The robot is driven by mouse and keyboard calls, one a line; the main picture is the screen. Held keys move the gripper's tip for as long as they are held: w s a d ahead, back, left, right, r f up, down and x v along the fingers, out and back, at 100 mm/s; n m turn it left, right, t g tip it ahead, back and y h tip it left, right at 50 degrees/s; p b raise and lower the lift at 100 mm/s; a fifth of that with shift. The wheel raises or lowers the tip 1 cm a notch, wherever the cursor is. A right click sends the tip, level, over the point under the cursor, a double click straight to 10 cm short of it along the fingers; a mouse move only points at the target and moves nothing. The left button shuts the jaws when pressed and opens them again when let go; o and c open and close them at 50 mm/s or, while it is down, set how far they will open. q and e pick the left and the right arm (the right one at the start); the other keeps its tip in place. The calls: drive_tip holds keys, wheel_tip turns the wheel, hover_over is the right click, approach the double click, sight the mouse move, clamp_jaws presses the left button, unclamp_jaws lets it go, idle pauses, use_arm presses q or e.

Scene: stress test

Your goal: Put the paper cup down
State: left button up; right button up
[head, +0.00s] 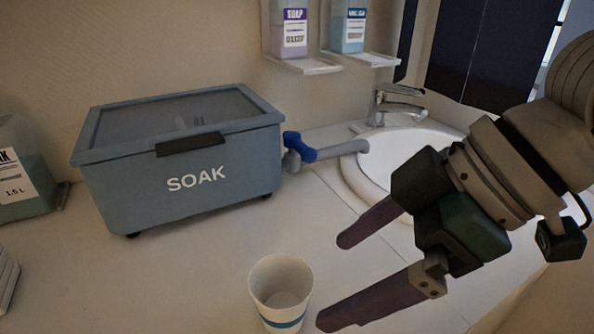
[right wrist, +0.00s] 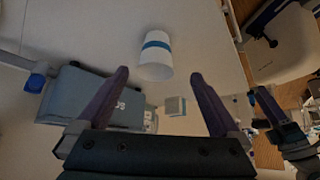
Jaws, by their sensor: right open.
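The white paper cup (head: 281,290) with a blue band stands upright on the counter, near the bottom of the head view. Its inside looks empty. It also shows in the right wrist view (right wrist: 155,58), beyond the fingertips. My right gripper (head: 330,282) is open, with its two purple fingers apart, and in the head view it is just right of the cup. In the right wrist view the open fingers (right wrist: 158,75) have nothing gripped between them, and the cup looks free of them.
A grey-blue SOAK box (head: 196,180) with a lid and a blue-handled tap (head: 298,147) stands at the back left. A sink (head: 372,165) with a faucet (head: 395,105) is behind my right gripper. A bottle (head: 22,175) is at far left.

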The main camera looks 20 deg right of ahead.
drive_tip(key=s+d+f+m+h, duration=0.1)
drive_tip(key=s+f+m+h, duration=0.1)
drive_tip(key=s, duration=0.3)
drive_tip(key=s+d+f+m+g+h, duration=0.1)
drive_tip(key=s+d+f+m+h, duration=0.1)
drive_tip(key=s+m, duration=0.3)
drive_tip(key=shift+s+d+f+m+h, duration=0.15)
drive_tip(key=shift+s+f+m+h, duration=0.15)
drive_tip(key=shift+s+f+h, duration=0.4)
wheel_tip(320, 180, up, 48)
drive_tip(key=p, duration=4.8)
